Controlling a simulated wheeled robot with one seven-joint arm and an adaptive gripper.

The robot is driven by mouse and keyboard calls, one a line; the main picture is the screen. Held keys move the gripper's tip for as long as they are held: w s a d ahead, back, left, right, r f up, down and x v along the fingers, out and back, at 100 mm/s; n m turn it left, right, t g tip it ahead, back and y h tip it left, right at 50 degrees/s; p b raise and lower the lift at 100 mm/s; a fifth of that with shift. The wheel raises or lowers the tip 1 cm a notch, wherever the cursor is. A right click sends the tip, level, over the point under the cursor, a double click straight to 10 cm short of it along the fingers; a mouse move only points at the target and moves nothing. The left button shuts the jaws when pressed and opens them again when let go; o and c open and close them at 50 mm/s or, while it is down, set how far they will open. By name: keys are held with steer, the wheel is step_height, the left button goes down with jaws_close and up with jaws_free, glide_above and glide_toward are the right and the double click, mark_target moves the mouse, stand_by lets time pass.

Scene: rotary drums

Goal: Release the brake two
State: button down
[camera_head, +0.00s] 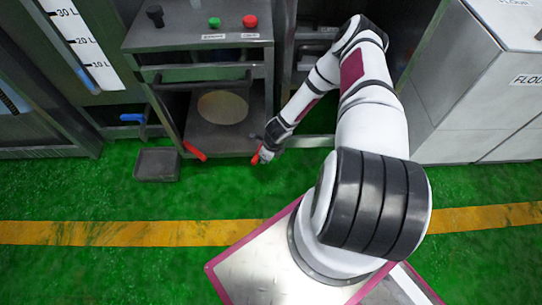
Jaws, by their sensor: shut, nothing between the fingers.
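Two red pedals, which look like brakes, sit low at the front of the grey machine (198,40). The left red pedal (195,151) stands clear at the lower left of its open bay. The right red pedal (256,156) is at the lower right corner, partly hidden by my gripper. I see no number on either. My gripper (266,153) is shut and empty, low beside the right red pedal. I cannot tell whether it touches the pedal. My arm reaches down to it from the upper right.
A small grey tray (157,164) lies on the green floor at the left. A blue-handled valve (134,118) is above it. Green (214,22) and red (250,21) buttons are on the machine's top. A cabinet marked FLOUR (470,100) stands at the right.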

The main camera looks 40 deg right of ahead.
mark_target(255, 158)
steer(key=w+a+m+p, duration=0.1)
steer(key=m, duration=0.1)
steer(key=shift+w+a+m+h, duration=0.3)
steer(key=shift+w+a+m, duration=0.1)
steer(key=shift+w+a+p, duration=0.3)
steer(key=shift+w+p, duration=0.05)
steer(key=shift+w, duration=0.2)
